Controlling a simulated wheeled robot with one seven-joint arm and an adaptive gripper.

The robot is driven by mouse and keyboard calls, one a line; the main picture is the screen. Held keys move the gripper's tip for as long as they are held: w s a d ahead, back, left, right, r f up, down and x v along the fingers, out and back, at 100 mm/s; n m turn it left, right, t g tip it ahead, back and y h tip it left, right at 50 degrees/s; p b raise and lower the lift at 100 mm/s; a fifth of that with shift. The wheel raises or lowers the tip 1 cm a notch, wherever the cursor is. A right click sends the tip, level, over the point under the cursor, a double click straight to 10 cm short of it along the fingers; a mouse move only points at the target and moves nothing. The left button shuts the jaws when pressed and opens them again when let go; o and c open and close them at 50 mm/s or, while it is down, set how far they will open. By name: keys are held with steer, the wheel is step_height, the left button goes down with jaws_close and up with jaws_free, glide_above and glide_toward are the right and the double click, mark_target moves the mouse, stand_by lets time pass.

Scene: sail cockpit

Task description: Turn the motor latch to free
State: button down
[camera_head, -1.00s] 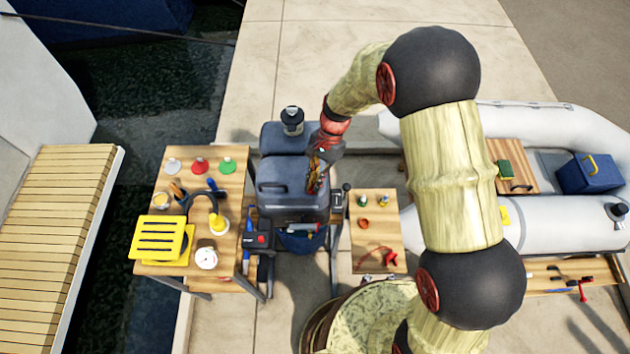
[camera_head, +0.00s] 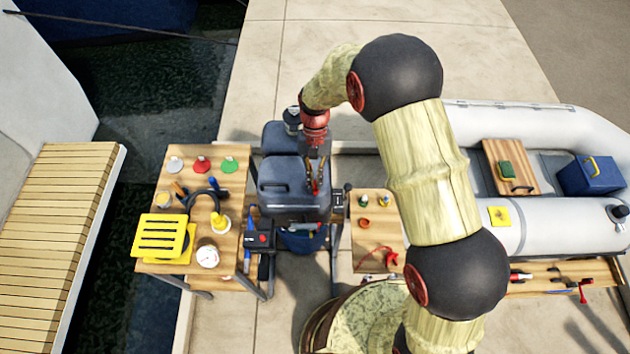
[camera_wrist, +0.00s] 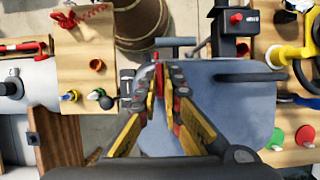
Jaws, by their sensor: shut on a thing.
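The outboard motor has a grey-blue cowl (camera_head: 285,200) and stands in the middle of the head view; the cowl (camera_wrist: 235,110) also fills the right centre of the wrist view. My gripper (camera_head: 315,190) points down at the cowl's right side. In the wrist view its yellow-and-black fingers (camera_wrist: 166,72) close at the tips on a small red piece (camera_wrist: 159,76), which appears to be the motor latch. The fingers hide most of it, so I cannot read the latch's angle.
A wooden table with a yellow slatted piece (camera_head: 160,234) stands left of the motor. A small wooden table (camera_head: 373,240) with small bottles and a red item stands right. A grey inflatable boat (camera_head: 470,215) lies farther right. A black lever (camera_head: 346,190) stands close to my gripper.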

stand_by(0.4)
steer(key=c, duration=2)
jaws_free()
steer(key=shift+o, duration=0.2)
steer(key=v, duration=1.2)
